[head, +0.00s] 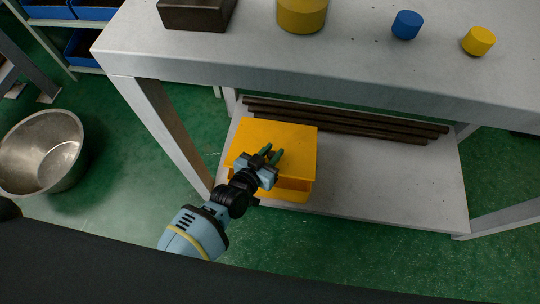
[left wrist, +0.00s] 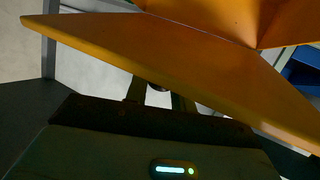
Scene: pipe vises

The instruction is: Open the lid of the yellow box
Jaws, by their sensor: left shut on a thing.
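The yellow box (head: 292,194) stands on the lower shelf of the table, toward its left end. Its lid (head: 290,137) is a flat yellow panel over the top, with a darker band between its front edge and the box front, so it looks slightly raised. My left gripper (head: 269,156) is at the lid's front part and shut on the lid. In the left wrist view the lid (left wrist: 160,55) crosses in front of the fingers (left wrist: 157,95) and hides their tips. Orange walls meeting in a corner show behind it. My right gripper is not in view.
Dark bars (head: 350,117) lie along the back of the lower shelf (head: 390,180). The shelf right of the box is clear. The tabletop (head: 345,52) overhangs it, with a table leg (head: 165,130) at left. A metal bowl (head: 42,153) stands on the green floor.

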